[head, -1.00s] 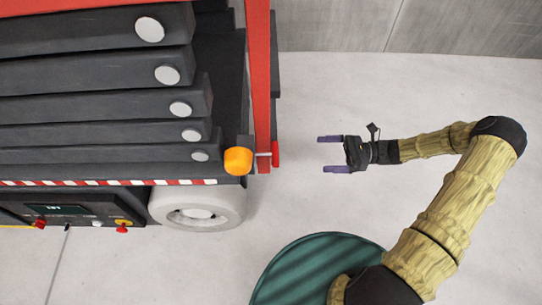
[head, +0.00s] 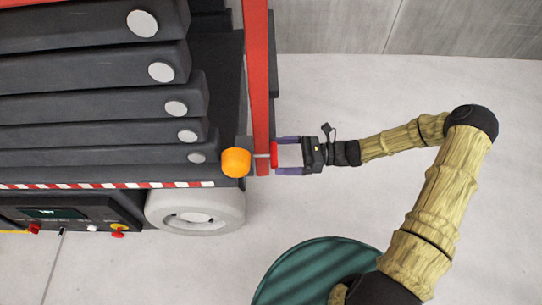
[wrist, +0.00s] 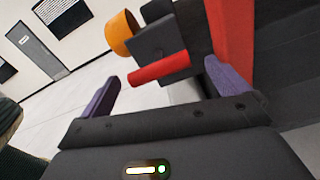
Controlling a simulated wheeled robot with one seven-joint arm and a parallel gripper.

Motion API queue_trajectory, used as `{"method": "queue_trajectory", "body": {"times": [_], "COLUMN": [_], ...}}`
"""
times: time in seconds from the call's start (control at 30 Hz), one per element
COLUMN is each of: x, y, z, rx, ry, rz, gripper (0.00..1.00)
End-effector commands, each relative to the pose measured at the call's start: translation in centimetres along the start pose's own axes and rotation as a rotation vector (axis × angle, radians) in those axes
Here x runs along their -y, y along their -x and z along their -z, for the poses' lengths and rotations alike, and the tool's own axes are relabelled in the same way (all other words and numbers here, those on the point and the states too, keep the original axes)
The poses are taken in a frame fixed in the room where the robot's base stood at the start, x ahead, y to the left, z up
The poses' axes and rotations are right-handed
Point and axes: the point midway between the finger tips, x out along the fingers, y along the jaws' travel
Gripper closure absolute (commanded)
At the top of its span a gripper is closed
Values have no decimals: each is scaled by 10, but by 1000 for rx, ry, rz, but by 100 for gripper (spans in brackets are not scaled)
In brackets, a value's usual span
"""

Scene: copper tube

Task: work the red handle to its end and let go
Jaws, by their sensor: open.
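The red handle (head: 274,155) is a short red bar at the right end of the dark lift machine, beside the red upright post. In the wrist view the red handle (wrist: 159,69) lies slightly tilted in front of a dark block. My gripper (head: 277,156) is open with its purple fingers pointing left, their tips level with the handle, one on each side in the head view. In the wrist view my gripper (wrist: 160,86) has its fingers apart, and the handle shows between and beyond them. I cannot tell whether a finger touches it.
An orange lamp (head: 236,163) sits just left of the handle. The red post (head: 258,80) rises beside it. A white wheel (head: 195,211) and a control panel (head: 70,214) are below. The grey floor (head: 350,200) to the right is clear.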

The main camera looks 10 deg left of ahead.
Motion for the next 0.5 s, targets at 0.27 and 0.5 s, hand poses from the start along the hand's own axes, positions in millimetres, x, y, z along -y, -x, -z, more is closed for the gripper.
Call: {"method": "queue_trajectory", "body": {"times": [0.27,0.5], "x": [-1,-1], "y": [-39,-41], "z": [1,0], "rx": [0,0], "ry": [0,-1], "rz": [-7,-1], "gripper": [0,0]}}
